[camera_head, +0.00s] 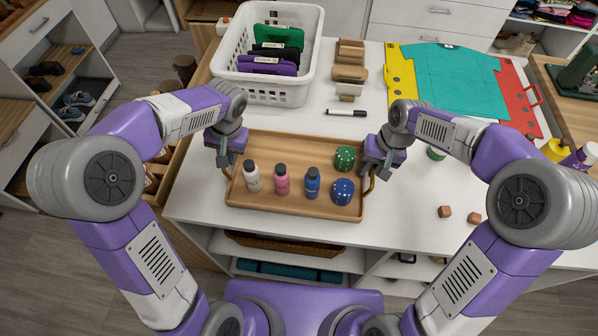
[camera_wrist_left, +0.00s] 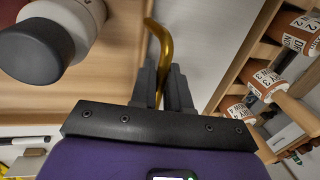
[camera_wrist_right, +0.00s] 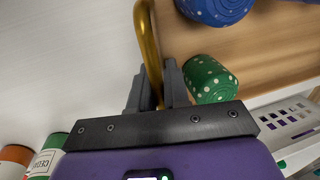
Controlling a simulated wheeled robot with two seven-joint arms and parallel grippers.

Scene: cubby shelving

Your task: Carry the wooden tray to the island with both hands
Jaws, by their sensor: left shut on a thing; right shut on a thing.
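The wooden tray (camera_head: 300,208) is over the white island top in the head view, with a brass handle at each short end. On it stand a white bottle (camera_head: 252,177), a pink bottle (camera_head: 281,180) and a blue bottle (camera_head: 312,182). A green dotted cup-like piece (camera_head: 345,158) and a blue dotted one (camera_head: 342,191) are at its right end. My left gripper (camera_wrist_left: 162,88) is shut on the left brass handle (camera_wrist_left: 160,45). My right gripper (camera_wrist_right: 157,88) is shut on the right brass handle (camera_wrist_right: 147,40). I cannot tell whether the tray touches the top.
A teal board (camera_head: 450,80) is at the back right. Small brown cubes (camera_head: 445,211) lie right.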

